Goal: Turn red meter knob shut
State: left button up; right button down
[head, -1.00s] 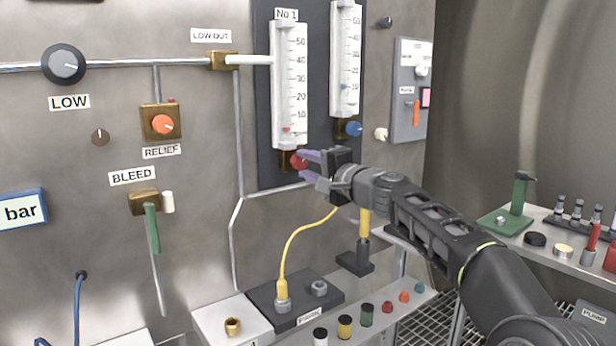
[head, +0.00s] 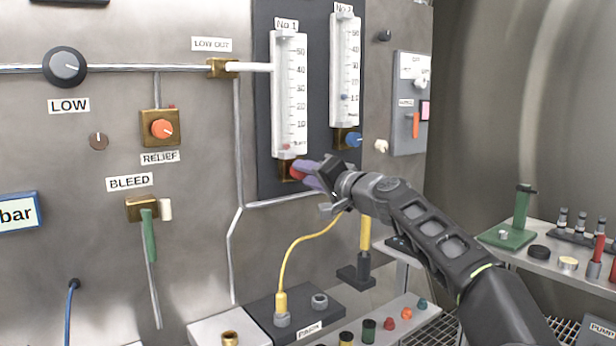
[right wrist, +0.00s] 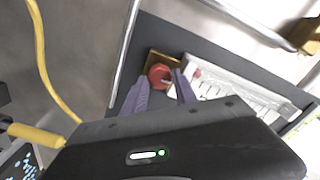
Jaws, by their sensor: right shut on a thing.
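The red meter knob (head: 297,172) sits on a brass block at the foot of the No 1 meter (head: 289,95). It also shows in the right wrist view (right wrist: 160,76), between two purple fingers. My right gripper (head: 306,171) is at the knob, shut on it, and its fingers hide part of it in the head view. A small reddish float (head: 286,147) is low in the No 1 tube, below the 10 mark. My left gripper is not in view.
The blue meter knob (head: 354,140) is close by on the right, under the second meter (head: 345,80). A pipe (head: 280,200) runs below the meter board. A yellow cable (head: 300,243) and a black block (head: 300,308) are lower down. A bench (head: 555,250) with parts stands right.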

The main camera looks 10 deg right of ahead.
jog(key=shift+f, duration=0.1)
jog(key=c, duration=1)
grip_release()
jog(key=shift+o, duration=0.2)
jog(key=b+v, duration=0.3)
jog(key=v, duration=0.4)
jog(key=shift+s, duration=0.35)
